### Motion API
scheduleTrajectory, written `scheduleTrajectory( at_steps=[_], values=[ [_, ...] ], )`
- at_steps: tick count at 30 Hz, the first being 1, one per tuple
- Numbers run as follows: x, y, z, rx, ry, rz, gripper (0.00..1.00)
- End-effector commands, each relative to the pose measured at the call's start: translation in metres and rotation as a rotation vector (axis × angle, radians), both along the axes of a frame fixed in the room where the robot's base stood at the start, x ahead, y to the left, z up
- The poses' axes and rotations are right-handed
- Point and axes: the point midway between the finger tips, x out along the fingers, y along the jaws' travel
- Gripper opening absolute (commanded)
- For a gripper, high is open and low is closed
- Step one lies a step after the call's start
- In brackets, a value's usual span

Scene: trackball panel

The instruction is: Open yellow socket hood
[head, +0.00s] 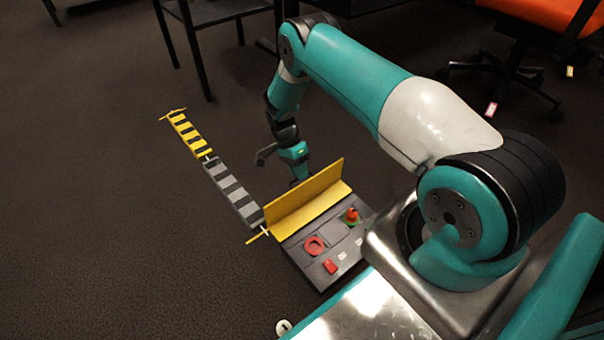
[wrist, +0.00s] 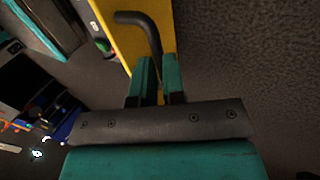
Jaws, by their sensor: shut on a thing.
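The yellow socket hood (head: 305,198) is at the back edge of the grey panel (head: 290,252). Its plate stands raised, roughly upright, with a yellow strip in front of its lower edge. In the wrist view the hood's yellow face (wrist: 118,28) carries a dark bent handle (wrist: 148,27). My gripper (wrist: 161,68) is shut on that handle, its teal fingers on either side of its lower end. In the head view my gripper (head: 298,180) points down behind the hood, and its fingertips are partly hidden by the plate.
The panel bears a red ring (head: 314,245), a red button (head: 330,266) and a red knob on a green base (head: 351,216). A ribbed grey and yellow strip (head: 232,190) runs away to the left. An orange chair (head: 548,12) stands back right. Carpet left is clear.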

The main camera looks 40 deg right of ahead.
Motion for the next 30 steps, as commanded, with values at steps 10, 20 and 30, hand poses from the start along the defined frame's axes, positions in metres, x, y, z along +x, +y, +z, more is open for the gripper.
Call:
scheduleTrajectory(
  at_steps=[10, 20, 30],
  values=[
    [0.0042, 0.0008, -0.0086, 0.002, 0.003, 0.004, 0.00],
    [0.0053, 0.0013, -0.0078, 0.002, 0.001, 0.006, 0.00],
    [0.0061, 0.0022, -0.0072, 0.000, 0.000, 0.004, 0.36]
  ],
)
